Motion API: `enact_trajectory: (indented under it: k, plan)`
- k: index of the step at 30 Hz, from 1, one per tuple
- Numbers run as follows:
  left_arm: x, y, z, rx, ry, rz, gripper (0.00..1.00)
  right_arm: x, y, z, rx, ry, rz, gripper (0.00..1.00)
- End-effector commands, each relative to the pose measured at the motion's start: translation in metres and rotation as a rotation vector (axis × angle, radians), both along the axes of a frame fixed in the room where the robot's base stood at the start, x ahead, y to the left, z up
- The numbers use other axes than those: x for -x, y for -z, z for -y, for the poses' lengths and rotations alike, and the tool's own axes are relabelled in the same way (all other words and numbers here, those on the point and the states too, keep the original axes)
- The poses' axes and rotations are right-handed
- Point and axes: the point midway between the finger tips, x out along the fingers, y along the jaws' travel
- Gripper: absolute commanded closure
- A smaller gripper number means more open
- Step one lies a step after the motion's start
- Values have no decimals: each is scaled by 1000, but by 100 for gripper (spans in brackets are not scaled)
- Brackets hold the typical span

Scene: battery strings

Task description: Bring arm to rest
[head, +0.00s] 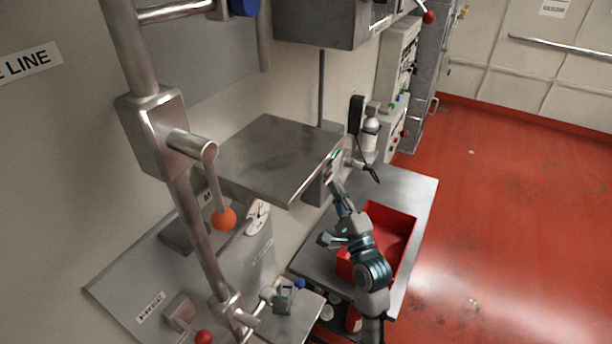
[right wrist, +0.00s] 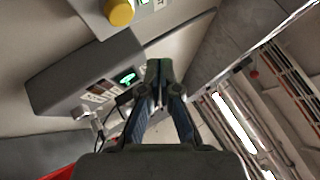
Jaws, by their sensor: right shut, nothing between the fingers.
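My right arm reaches up from the bottom over a grey metal bench (head: 412,190) and a red bin (head: 398,228) in the head view. My right gripper (head: 331,174) is near the front right corner of a square metal plate (head: 275,155); I cannot tell whether it touches it. In the right wrist view the fingers of the right gripper (right wrist: 158,68) meet at the tips, with nothing between them. Beyond them is a grey box (right wrist: 85,72) with a small green display. My left gripper is not in view.
A steel post with an orange-knobbed lever (head: 223,217) stands at left. A dark handset (head: 356,114) with a cord hangs on the wall behind the gripper. A yellow knob (right wrist: 119,12) shows in the right wrist view. Open red floor (head: 510,200) lies at right.

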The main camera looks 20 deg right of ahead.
Motion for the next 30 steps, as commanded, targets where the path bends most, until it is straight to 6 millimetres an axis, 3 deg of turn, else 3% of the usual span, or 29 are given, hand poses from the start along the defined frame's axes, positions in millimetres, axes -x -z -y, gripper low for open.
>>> enact_trajectory:
  k: [15,18,20,23,25,30]
  plan:
    - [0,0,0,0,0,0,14,0,1,0,2,0,-2,100]
    - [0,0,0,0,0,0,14,-1,15,-5,54,10,-46,100]
    - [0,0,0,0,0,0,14,-1,38,-10,137,23,-112,100]
    - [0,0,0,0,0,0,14,6,101,-25,375,39,-286,100]
    - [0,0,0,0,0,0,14,19,155,-36,592,26,-428,100]
    - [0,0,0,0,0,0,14,84,281,-54,1139,-125,-729,100]
